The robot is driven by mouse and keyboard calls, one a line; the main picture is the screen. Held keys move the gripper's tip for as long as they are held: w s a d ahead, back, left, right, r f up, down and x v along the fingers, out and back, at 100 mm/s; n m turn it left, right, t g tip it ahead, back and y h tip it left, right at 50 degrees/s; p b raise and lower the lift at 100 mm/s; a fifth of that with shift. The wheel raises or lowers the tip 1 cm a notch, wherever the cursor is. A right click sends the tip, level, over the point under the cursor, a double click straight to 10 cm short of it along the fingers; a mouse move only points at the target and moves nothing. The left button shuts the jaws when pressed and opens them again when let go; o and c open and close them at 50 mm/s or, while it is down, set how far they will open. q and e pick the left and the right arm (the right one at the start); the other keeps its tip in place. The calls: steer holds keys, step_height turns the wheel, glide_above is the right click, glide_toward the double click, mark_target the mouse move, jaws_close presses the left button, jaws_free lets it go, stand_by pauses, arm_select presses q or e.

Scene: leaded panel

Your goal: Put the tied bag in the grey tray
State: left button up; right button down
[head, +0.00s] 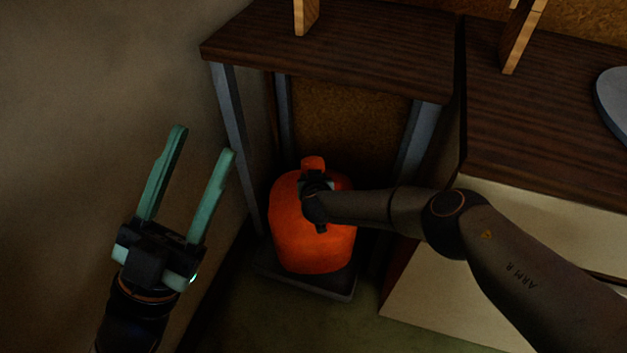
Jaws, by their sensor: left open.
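The tied bag (312,245) is orange and upright, with its knot (313,163) at the top. It is under the dark wooden top, above a low grey tray (335,291) whose front edge shows. I cannot tell whether the bag rests on the tray or hangs just over it. My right gripper (316,180) is at the top of the bag, beside the knot; its own wrist hides the fingertips, so their grip is unclear. My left gripper (205,140) is open and empty, left of the bag, in front of the wall.
A dark wooden tabletop (340,50) on grey legs (232,115) overhangs the bag. A pale cabinet (450,275) with a dark top stands close on the right. A round grey object (612,95) lies on that top. Green floor (300,325) is clear in front.

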steer(key=shift+w+f+b, duration=0.25)
steer(key=shift+w+b, duration=0.15)
steer(key=shift+b, duration=0.15)
step_height(320, 180, down, 3)
steer(key=shift+r+b, duration=0.15)
steer(key=shift+b, duration=1)
steer(key=c, duration=0.7)
jaws_free()
steer(key=shift+s+f, duration=0.2)
steer(key=shift+f, duration=0.05)
steer(key=shift+c, duration=0.2)
steer(key=o, duration=0.4)
steer(key=shift+c, duration=0.2)
steer(key=shift+r, duration=0.2)
